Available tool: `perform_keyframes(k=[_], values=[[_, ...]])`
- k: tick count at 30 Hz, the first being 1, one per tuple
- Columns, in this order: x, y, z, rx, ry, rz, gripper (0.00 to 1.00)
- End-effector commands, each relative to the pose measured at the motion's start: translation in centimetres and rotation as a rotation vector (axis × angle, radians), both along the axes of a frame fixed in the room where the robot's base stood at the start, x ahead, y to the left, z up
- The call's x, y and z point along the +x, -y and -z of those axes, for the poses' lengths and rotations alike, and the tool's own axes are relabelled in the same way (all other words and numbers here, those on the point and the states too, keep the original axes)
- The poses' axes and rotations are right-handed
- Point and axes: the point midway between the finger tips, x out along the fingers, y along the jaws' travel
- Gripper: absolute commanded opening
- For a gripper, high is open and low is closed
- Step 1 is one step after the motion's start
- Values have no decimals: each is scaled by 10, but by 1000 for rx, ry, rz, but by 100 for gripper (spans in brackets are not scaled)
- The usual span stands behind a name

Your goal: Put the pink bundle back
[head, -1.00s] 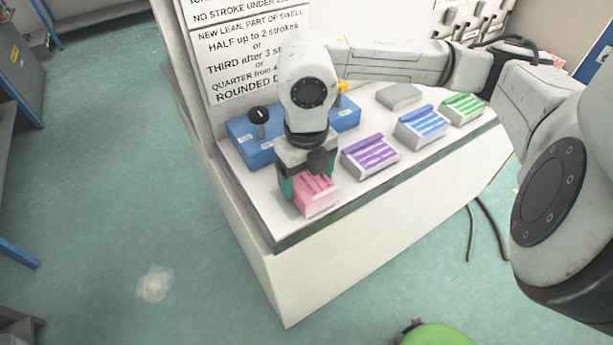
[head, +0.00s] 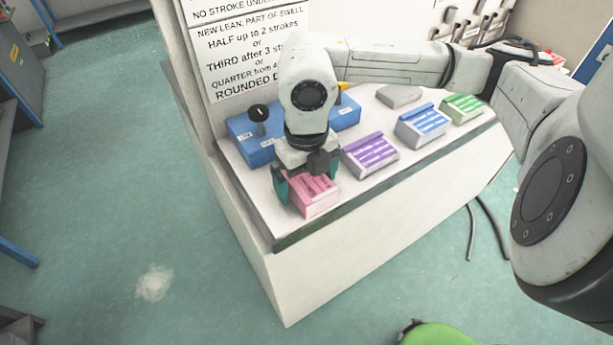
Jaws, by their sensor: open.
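The pink bundle (head: 315,199) sits on the white top (head: 254,190) near its front left corner, at the left end of a row of coloured bundles. My gripper (head: 304,192) is at the pink bundle from above, with its teal fingers open. One finger shows at the bundle's left side; the other is mostly hidden behind the gripper body and the bundle. I cannot tell whether the fingers touch it. The bundle's back part is hidden under the gripper.
Purple (head: 371,155), blue (head: 422,125) and green (head: 463,107) bundles stand to the right. A grey block (head: 398,96) lies behind them. A blue box with a black knob (head: 259,113) stands behind my gripper. A sign board (head: 247,50) rises at the back.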

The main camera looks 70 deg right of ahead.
Motion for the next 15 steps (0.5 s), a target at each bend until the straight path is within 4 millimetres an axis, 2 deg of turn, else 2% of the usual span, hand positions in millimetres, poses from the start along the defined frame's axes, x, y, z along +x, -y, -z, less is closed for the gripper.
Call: perform_keyframes(k=[5, 15], values=[[0, 1, -12, -2, 1, 0, 100], [1, 1, -81, -5, 2, -1, 100]])
